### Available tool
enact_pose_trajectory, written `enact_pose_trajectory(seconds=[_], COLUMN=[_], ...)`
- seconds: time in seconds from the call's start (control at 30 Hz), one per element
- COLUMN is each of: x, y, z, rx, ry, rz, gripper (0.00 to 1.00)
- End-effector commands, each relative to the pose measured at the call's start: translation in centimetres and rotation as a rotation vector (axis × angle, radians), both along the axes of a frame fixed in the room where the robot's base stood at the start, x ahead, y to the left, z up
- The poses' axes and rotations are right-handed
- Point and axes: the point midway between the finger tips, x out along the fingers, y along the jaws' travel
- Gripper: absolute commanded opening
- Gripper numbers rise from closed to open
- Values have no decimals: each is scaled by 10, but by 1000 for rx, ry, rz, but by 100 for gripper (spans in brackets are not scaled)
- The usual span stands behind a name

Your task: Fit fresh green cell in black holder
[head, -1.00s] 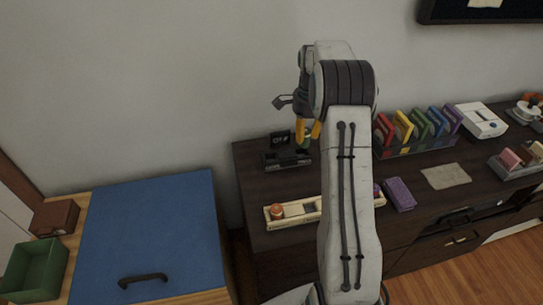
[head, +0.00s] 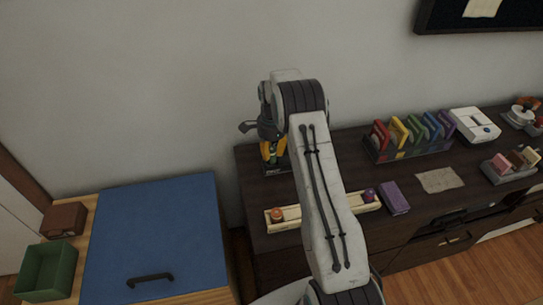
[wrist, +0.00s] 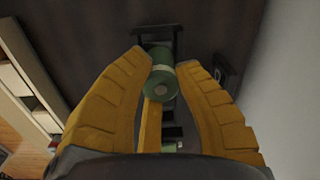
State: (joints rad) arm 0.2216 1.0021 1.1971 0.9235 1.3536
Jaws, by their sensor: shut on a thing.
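My gripper (head: 272,155), with yellow fingers, is over the left end of the dark cabinet top. In the wrist view its fingers (wrist: 164,72) are shut on a green cylindrical cell (wrist: 163,88) with a pale band and a lighter round end. The black holder (head: 277,169) stands on the cabinet top below and behind the gripper, mostly hidden by it in the head view. In the wrist view a black part of the holder (wrist: 160,29) shows just beyond the cell. I cannot tell whether the cell touches the holder.
A pale tray (head: 293,224) with an orange piece (head: 277,215) and a purple piece (head: 369,195) lies in front. A purple block (head: 394,198) and a rack of coloured cards (head: 411,140) are to the right. A blue-topped cabinet (head: 155,235) and a green bin (head: 46,270) are at left.

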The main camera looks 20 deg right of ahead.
Motion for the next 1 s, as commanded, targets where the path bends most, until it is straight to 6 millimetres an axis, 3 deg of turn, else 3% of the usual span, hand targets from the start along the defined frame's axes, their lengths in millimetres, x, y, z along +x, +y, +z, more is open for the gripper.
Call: enact_pose_trajectory(seconds=[0.23, 0.67, 0.7, 0.87, 1.0], x=[-1, 0, -1, -1, -1], y=[0, 0, 0, 0, 0], z=[-27, -33, -32, -31, -31], rx=[0, 0, 0, 0, 0], ry=[2, 0, 1, 1, 1], rz=[0, 1, 1, 1, 1], gripper=[0, 0, 32, 47, 48])
